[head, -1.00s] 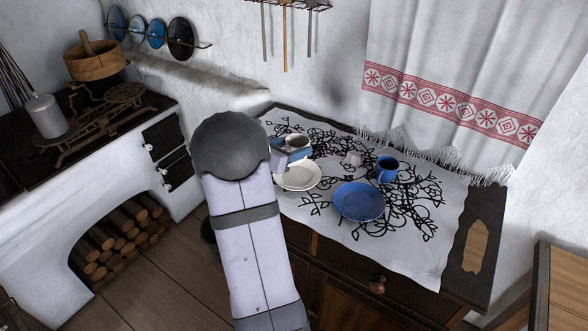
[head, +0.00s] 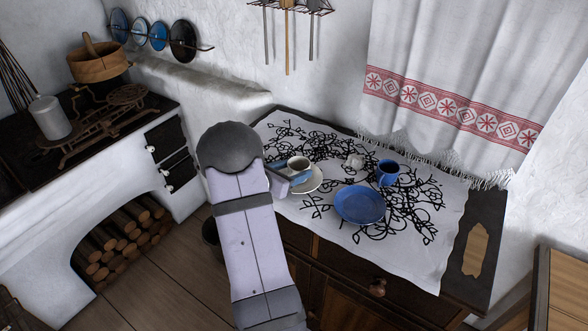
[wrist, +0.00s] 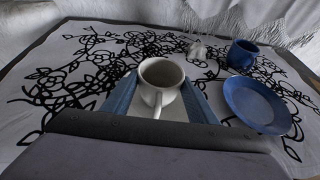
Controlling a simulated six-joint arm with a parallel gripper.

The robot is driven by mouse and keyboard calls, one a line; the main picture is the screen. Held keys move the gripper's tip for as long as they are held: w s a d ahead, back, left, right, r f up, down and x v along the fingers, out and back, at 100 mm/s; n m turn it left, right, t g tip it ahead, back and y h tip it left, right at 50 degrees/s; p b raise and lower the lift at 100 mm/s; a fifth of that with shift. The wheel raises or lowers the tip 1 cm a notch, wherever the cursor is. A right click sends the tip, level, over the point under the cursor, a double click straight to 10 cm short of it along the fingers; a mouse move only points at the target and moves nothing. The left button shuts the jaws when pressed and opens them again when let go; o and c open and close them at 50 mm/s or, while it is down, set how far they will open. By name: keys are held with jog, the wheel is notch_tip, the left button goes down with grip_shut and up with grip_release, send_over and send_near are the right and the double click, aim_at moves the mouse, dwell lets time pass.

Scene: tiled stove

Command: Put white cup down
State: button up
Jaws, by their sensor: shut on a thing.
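The white cup (head: 299,163) is upright between the blue fingers of my gripper (head: 288,180). It also shows in the wrist view (wrist: 162,76), with its handle pointing toward the camera and a finger on each side. My gripper is shut on it. In the head view the cup is over the white plate (head: 314,184), which is partly hidden behind the cup and gripper. I cannot tell whether the cup's base touches the plate.
The plate lies on a white cloth with black floral lines (head: 409,247) on a dark chest. A blue plate (head: 360,204) and blue cup (head: 387,172) stand to the right. A small whitish object (head: 354,161) lies behind. The cloth's front right is clear.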

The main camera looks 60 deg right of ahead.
jog(key=shift+f, duration=0.15)
jog(key=o, duration=1.1)
jog(key=shift+r, duration=0.25)
jog(key=shift+w+a, duration=0.1)
jog(key=shift+a, duration=0.15)
jog(key=b+v, duration=0.2)
jog(key=v, duration=0.9)
jog(key=shift+a+b, duration=0.3)
jog(key=shift+b, duration=0.1)
